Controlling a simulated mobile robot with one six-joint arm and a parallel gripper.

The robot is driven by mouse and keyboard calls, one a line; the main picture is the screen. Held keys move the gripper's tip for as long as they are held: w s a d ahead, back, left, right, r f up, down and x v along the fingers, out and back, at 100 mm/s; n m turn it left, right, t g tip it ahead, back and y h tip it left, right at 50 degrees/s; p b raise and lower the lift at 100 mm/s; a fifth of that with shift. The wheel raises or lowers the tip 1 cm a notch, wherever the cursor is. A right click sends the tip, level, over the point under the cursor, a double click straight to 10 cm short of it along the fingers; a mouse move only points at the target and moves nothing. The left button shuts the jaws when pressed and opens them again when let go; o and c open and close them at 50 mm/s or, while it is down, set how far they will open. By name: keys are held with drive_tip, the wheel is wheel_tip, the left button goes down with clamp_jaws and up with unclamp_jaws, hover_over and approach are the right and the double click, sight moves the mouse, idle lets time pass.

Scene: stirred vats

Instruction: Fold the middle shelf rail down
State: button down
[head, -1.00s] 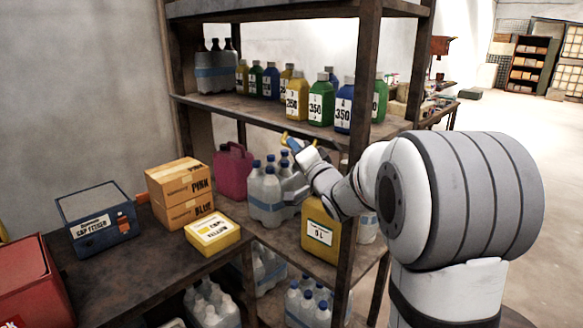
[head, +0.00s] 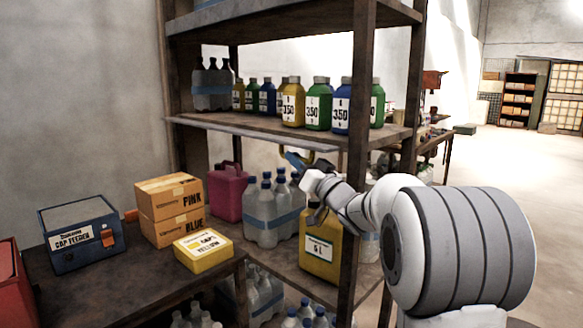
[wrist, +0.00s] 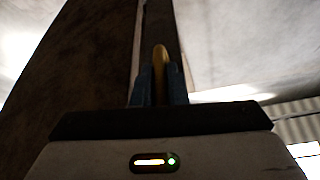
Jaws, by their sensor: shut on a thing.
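The middle shelf rail (head: 240,134) is a thin pale strip along the front edge of the middle shelf (head: 215,115), slightly below the boards and sticking out toward me. A yellow tab (wrist: 160,62), seemingly the rail's handle, stands between the blue fingertips of my gripper (wrist: 160,85) in the wrist view. In the head view my gripper (head: 293,163) is under the rail's right part, and its fingers are shut on the yellow tab. My wrist hides part of the tab there.
Labelled bottles (head: 318,105) in yellow, green and blue stand on the middle shelf. Below are clear bottle packs (head: 270,215), a magenta canister (head: 225,192) and a yellow jug (head: 318,248). A shelf post (head: 357,165) stands just right of my gripper.

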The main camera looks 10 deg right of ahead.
drive_tip(key=shift+d+r+n, duration=0.15)
drive_tip(key=shift+n, duration=0.15)
drive_tip(key=c, duration=1.8)
unclamp_jaws()
drive_tip(key=o, duration=0.3)
drive_tip(key=shift+o, duration=0.2)
